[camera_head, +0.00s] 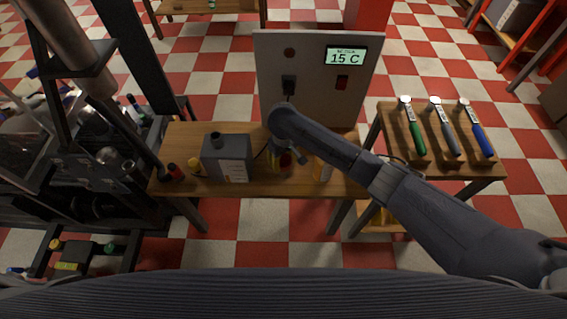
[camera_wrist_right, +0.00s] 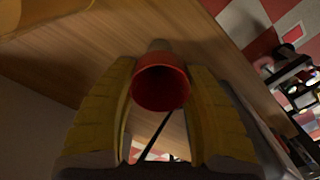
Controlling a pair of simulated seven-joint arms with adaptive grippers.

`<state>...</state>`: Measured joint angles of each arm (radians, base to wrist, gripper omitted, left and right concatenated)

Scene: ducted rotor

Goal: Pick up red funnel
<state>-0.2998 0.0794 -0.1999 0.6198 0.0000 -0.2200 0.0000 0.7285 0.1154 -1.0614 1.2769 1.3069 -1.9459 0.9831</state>
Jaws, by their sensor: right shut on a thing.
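The red funnel (camera_wrist_right: 160,88) sits between the two yellow finger pads of my right gripper (camera_wrist_right: 162,78) in the right wrist view, with its wide mouth facing the camera. My right gripper is shut on it. I cannot tell whether the funnel touches the table. My left gripper is not in view.
A grey can (camera_head: 227,158) stands left of my right gripper. Small red and yellow items lie beside it. A panel with a "15 C" display (camera_head: 346,57) stands behind the table.

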